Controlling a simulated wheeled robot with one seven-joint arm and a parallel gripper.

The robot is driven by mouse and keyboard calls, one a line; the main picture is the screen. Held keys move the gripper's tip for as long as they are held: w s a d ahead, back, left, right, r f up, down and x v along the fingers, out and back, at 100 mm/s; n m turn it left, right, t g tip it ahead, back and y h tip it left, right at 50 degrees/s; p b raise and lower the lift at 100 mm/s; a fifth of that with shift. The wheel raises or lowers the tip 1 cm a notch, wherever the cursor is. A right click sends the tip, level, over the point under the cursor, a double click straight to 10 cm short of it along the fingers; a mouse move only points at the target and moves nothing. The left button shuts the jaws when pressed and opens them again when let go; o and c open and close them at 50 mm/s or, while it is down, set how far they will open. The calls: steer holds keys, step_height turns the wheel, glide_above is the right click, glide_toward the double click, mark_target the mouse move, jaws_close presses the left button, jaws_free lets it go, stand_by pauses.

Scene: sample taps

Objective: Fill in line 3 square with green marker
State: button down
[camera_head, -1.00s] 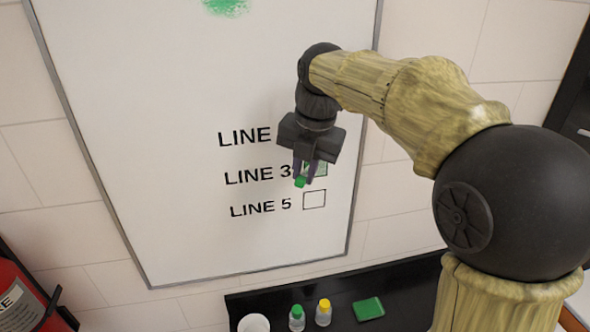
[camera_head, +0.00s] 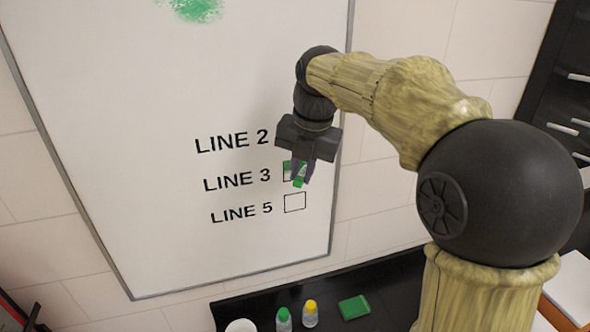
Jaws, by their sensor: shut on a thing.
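The whiteboard (camera_head: 120,130) carries the printed labels LINE 2, LINE 3 and LINE 5. The LINE 3 square (camera_head: 288,177) is partly hidden behind my gripper (camera_head: 299,177), and green shows inside its visible upper part. My gripper is shut on the green marker (camera_head: 299,181), whose green end shows between the fingers. The gripper hangs in front of the LINE 3 square. Whether the marker touches the board cannot be told. The LINE 5 square (camera_head: 295,203) below is empty. Any square beside LINE 2 is hidden by my gripper.
A green smudge (camera_head: 196,8) is at the board's top. On the black ledge (camera_head: 385,285) below stand a white cup (camera_head: 240,326), a green-capped bottle (camera_head: 283,320) and a yellow-capped bottle (camera_head: 310,315). A green block (camera_head: 354,307) lies beside them. Dark drawers (camera_head: 562,120) are at the right.

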steer(key=s+d+b, duration=0.1)
steer(key=s+b, duration=0.2)
steer(key=s, duration=0.2)
steer(key=shift+s+d, duration=0.3)
steer(key=shift+s, duration=0.1)
stand_by(0.3)
steer(key=shift+s+d+b, duration=0.25)
steer(key=shift+s+b, duration=0.05)
steer(key=shift+s, duration=0.4)
steer(key=shift+s+d+b, duration=0.2)
steer(key=shift+s+b, duration=0.05)
steer(key=shift+s, duration=0.45)
